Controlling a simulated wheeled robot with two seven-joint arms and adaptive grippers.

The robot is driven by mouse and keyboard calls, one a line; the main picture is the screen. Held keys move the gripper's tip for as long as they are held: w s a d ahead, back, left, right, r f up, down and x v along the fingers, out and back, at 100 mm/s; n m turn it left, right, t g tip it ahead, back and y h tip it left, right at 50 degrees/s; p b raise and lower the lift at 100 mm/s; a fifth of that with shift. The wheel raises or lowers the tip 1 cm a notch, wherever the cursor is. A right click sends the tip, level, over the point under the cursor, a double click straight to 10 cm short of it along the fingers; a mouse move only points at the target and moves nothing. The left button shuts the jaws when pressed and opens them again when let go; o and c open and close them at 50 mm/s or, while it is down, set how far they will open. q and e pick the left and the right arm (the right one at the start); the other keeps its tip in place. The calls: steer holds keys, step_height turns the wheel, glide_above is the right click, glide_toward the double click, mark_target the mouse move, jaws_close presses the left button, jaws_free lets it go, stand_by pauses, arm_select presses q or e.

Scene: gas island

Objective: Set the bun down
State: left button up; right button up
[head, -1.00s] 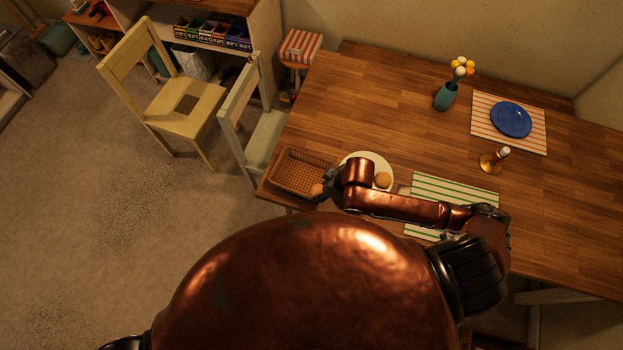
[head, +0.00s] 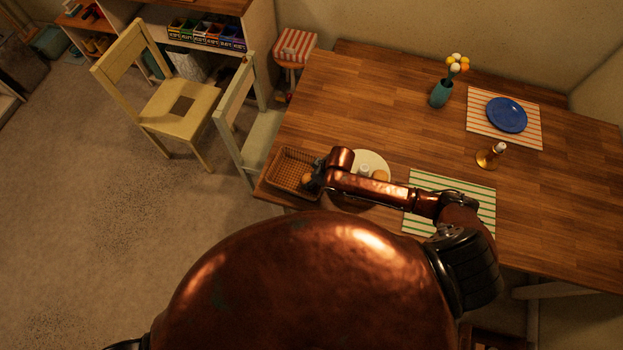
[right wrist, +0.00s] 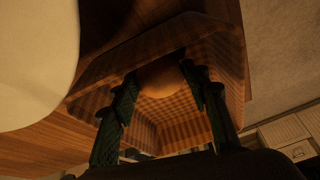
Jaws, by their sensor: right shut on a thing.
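My right gripper (head: 313,177) reaches in from the right in the head view and is shut on a round tan bun (head: 306,179). In the right wrist view the bun (right wrist: 160,80) sits between the dark green fingers, with the checked inside of the brown basket (right wrist: 175,110) behind it. In the head view the gripper and bun are over the right part of the basket (head: 286,163). I cannot tell whether the bun touches the basket's bottom. My left gripper is not in view.
Just right of the basket is a white plate (head: 372,157) with another bun (head: 380,175) and a small white item (head: 364,169), partly behind my arm. The table's back left is clear.

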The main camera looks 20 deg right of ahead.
steer(key=o, duration=1.1)
steer(key=shift+f, duration=0.1)
steer(key=shift+o, duration=0.2)
steer(key=v, duration=1.2)
steer(key=shift+p, duration=0.35)
steer(key=shift+a, duration=0.1)
